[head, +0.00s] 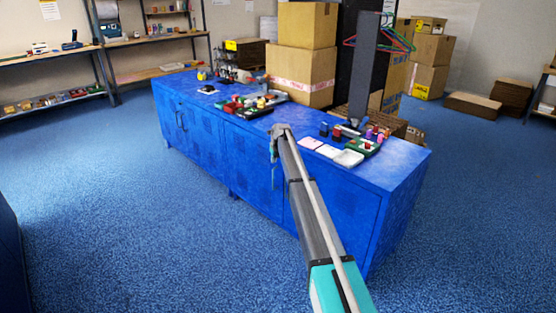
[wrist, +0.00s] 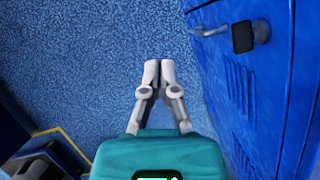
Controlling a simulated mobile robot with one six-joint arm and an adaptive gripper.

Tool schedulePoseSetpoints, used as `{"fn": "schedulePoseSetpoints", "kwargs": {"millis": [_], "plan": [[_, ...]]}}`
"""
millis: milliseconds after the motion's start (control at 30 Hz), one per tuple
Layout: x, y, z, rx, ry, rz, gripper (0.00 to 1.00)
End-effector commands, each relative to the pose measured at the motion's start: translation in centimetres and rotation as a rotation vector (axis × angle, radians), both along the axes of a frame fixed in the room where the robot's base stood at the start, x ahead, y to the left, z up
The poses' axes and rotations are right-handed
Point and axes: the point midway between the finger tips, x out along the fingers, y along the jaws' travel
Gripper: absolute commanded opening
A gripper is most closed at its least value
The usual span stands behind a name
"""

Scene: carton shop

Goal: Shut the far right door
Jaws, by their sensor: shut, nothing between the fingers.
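The blue cabinet (head: 260,175) stands in the middle of the room with a row of doors along its front. The far right door (head: 345,215) is at the right end of that front, partly hidden behind my arm. I cannot tell if it stands ajar. My gripper (head: 276,155) is in front of the cabinet near its top edge, left of most of that door. In the wrist view my gripper (wrist: 160,64) is shut and empty over the carpet. A blue vented door panel (wrist: 240,85) with a handle (wrist: 240,35) is to its right, apart from the fingertips.
Small parts and trays (head: 348,157) lie on the cabinet top, with cardboard boxes (head: 305,75) behind. A dark upright post (head: 362,70) rises near the right end. Shelves (head: 150,70) line the back wall. Blue carpet (head: 160,230) in front is clear.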

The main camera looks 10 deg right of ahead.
Motion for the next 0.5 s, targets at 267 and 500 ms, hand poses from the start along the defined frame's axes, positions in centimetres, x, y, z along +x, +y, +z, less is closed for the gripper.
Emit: {"fn": "schedulePoseSetpoints", "kwargs": {"millis": [267,500], "plan": [[-0.6,0.5,2.8,-0.001,0.0,-0.001,0.0],[-1.1,1.0,4.7,0.0,0.0,-0.002,0.0]]}}
